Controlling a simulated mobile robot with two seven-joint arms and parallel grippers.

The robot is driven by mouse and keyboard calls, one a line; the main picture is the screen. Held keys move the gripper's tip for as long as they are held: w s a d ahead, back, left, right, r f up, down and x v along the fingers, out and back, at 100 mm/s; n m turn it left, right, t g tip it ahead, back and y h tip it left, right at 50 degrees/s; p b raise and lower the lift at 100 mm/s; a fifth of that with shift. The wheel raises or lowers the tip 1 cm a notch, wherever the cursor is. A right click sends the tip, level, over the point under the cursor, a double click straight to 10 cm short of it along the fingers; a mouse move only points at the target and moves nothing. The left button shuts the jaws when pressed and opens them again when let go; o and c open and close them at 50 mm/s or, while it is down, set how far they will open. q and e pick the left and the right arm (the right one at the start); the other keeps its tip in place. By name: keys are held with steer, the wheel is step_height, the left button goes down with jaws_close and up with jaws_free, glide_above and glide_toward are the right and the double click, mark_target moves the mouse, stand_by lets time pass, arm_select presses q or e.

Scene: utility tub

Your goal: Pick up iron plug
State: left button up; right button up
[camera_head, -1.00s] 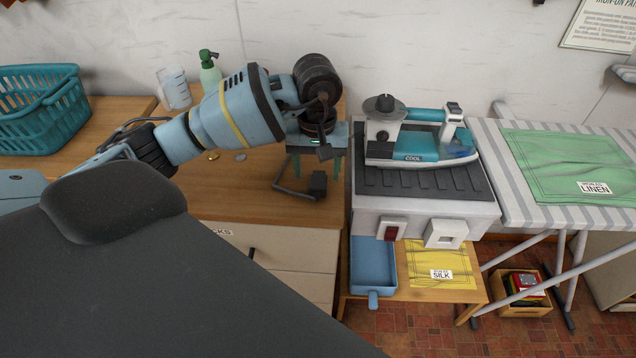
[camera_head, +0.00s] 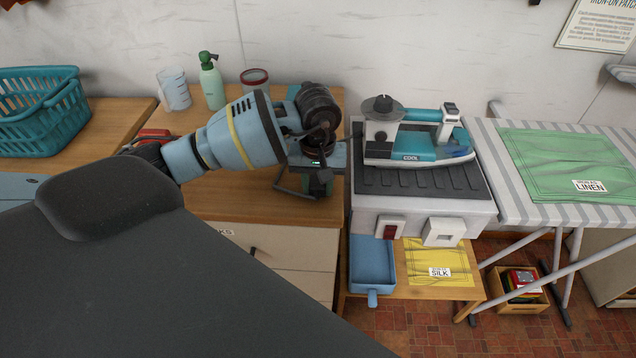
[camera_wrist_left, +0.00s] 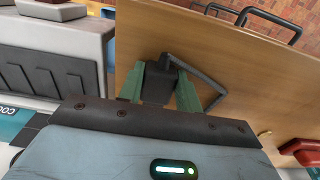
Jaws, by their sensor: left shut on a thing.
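The iron plug (camera_wrist_left: 158,84) is a dark block with a dark cord bent beside it. In the left wrist view it sits between the two green fingers of my left gripper (camera_wrist_left: 160,88), which is shut on it. In the head view the left gripper (camera_head: 318,185) is over the right end of the wooden counter, with its fingers partly hidden by the wrist. The cord (camera_head: 285,185) shows as a dark bent line beside it. The teal and white iron (camera_head: 420,145) stands on its ribbed dark rest to the right. My right gripper is not in view.
The white station (camera_head: 425,212) with a red switch and a white socket cover (camera_head: 444,232) stands right of the counter. A blue tray (camera_head: 372,268) and yellow silk cloth (camera_head: 438,262) lie below. A spray bottle (camera_head: 211,85), a cup and a red-rimmed jar stand behind the arm.

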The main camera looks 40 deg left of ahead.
mark_target(318, 184)
arm_select(q)
steer(key=shift+r, duration=0.15)
